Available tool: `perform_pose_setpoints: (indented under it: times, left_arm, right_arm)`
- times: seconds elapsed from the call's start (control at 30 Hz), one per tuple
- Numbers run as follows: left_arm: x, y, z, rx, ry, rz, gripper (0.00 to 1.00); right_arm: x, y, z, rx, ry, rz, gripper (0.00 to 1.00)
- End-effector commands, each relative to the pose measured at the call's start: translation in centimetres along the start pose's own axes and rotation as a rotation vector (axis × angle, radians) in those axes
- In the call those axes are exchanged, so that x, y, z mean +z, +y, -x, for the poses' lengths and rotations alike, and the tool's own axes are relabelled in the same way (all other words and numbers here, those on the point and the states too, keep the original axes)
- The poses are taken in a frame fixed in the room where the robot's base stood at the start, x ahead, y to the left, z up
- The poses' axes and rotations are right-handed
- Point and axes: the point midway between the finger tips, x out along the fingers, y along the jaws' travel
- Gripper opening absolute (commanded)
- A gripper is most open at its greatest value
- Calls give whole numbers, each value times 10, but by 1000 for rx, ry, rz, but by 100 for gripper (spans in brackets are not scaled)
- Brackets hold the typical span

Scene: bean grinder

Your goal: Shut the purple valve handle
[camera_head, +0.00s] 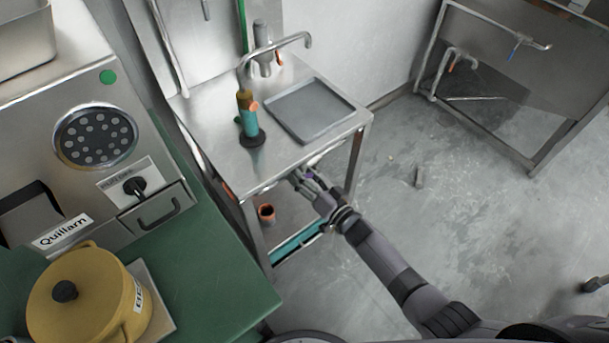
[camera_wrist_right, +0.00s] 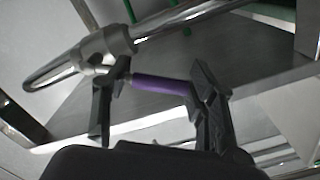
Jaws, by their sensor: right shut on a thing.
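The purple valve handle (camera_wrist_right: 160,86) runs across the right wrist view. It is joined at its left end to a metal pipe fitting (camera_wrist_right: 105,45). The fingers of my right gripper (camera_wrist_right: 158,78) stand at the two ends of the purple handle, shut on it. In the head view my right gripper (camera_head: 304,180) reaches under the front edge of the steel table, where only a trace of purple shows between the fingers. My left gripper is not in view.
The steel table (camera_head: 215,105) carries a grey tray (camera_head: 309,109), a curved faucet (camera_head: 275,48) and a teal bottle-like item (camera_head: 249,120). A yellow pot (camera_head: 85,290) stands on the green counter (camera_head: 215,265) at left. Open floor lies right.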

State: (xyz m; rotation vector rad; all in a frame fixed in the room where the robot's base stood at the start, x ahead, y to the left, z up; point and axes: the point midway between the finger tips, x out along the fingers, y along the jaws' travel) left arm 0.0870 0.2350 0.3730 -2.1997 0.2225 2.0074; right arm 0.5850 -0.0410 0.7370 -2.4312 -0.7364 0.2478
Motion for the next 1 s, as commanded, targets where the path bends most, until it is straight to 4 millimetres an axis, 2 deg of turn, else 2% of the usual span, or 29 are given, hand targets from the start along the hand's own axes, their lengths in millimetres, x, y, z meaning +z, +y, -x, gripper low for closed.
perform_pose_setpoints:
  times: [0.03,0.33,0.67,0.83,1.0]
  left_arm:
    - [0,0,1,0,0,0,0]
    - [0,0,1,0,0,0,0]
    - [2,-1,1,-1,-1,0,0]
    - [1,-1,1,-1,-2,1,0]
    - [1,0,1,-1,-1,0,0]
  right_arm:
    - [-10,-2,-3,-7,19,-7,53]
    - [-13,-3,-4,-11,24,-4,73]
    - [-13,-3,-4,-11,23,-4,74]
    - [-11,-1,9,-8,20,-2,74]
    - [-6,1,37,-1,9,-2,74]
